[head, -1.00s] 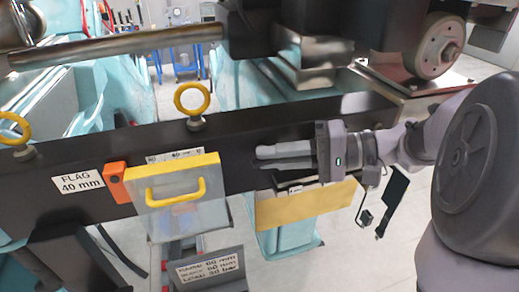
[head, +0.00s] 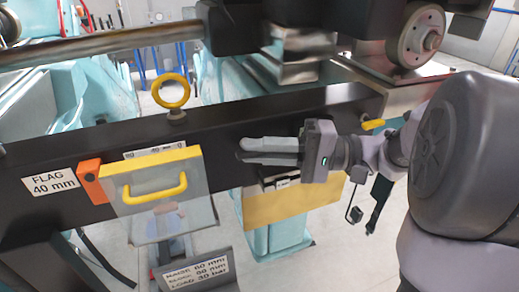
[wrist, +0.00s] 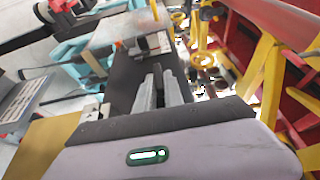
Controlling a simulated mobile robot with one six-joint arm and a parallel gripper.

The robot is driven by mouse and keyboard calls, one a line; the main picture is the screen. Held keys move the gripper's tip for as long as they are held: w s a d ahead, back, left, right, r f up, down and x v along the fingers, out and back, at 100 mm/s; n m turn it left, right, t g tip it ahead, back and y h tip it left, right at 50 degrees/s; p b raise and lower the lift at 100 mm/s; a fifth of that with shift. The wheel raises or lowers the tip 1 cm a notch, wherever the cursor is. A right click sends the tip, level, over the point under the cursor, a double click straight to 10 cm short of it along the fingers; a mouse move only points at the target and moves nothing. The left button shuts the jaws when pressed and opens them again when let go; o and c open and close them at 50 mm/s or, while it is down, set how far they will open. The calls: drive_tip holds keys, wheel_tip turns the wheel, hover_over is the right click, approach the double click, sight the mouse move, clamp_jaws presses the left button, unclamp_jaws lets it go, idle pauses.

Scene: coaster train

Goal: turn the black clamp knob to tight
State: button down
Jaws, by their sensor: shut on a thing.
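My gripper (head: 242,150) is at the front face of the long black beam (head: 90,150), right of the clear panel with the yellow handle (head: 155,188). Its grey fingers lie nearly level and point left. In the wrist view, the fingers of my gripper (wrist: 158,80) are close together with a narrow dark piece between them. I take this piece to be the black clamp knob; its outline is hard to tell against the black beam, and the fingers hide most of it. Its turn position cannot be read.
A yellow ring (head: 171,92) stands on the beam. An orange block (head: 91,182) and a FLAG 40 mm label (head: 49,182) are at left. A yellow plate (head: 290,203) hangs below my gripper. A grey wheel (head: 421,35) is above right. Red and yellow framework (wrist: 270,70) is close at right.

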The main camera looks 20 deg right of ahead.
drive_tip(key=c, duration=1.5)
unclamp_jaws()
drive_tip(key=shift+a, duration=0.15)
drive_tip(key=p+v, duration=0.6)
drive_tip(key=v, duration=1.1)
drive_tip(key=shift+s+d+p, duration=0.15)
drive_tip(key=shift+d+p, duration=0.1)
drive_tip(key=shift+p, duration=0.1)
drive_tip(key=shift+a, duration=0.1)
